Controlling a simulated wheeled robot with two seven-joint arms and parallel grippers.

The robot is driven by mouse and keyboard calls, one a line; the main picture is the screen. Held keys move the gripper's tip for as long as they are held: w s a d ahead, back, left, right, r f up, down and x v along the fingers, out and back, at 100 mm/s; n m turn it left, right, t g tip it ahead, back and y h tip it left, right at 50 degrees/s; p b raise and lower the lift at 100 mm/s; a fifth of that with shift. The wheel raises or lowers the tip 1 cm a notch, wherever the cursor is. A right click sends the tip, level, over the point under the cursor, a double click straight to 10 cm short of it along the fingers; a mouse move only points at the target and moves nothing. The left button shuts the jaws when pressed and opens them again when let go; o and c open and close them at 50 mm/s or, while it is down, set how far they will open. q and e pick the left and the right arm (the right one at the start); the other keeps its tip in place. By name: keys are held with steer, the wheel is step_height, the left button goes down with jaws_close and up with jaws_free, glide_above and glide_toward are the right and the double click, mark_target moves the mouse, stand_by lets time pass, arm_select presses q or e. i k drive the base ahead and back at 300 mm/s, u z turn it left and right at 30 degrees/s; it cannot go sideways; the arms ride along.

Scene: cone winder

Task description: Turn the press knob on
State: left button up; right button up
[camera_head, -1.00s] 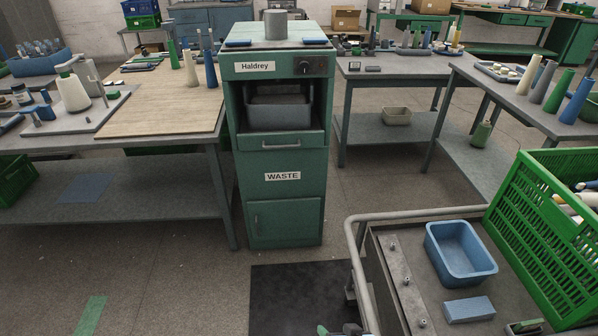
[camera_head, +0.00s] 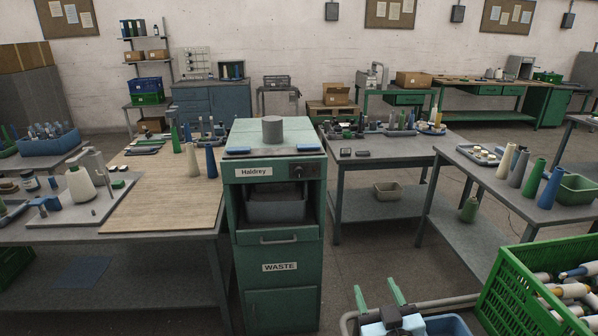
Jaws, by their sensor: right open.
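The press is a green cabinet labelled Haldrey (camera_head: 276,219) in the middle of the head view. Its dark round knob (camera_head: 298,171) sits on the front panel, right of the Haldrey label; its setting is too small to read. My right gripper (camera_head: 376,288) is at the bottom, right of the cabinet and below the knob. Its two green fingers point up and away, apart and empty, not touching the cabinet. My left gripper is not in view.
A table with a wooden board (camera_head: 165,190) stands close on the cabinet's left. A grey table (camera_head: 385,150) stands on its right. A cart with a green crate (camera_head: 510,290) of cones and a blue bin (camera_head: 448,326) is at bottom right. Grey floor shows between cabinet and right table.

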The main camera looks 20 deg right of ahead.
mark_target(298, 171)
steer(key=i, duration=1.4)
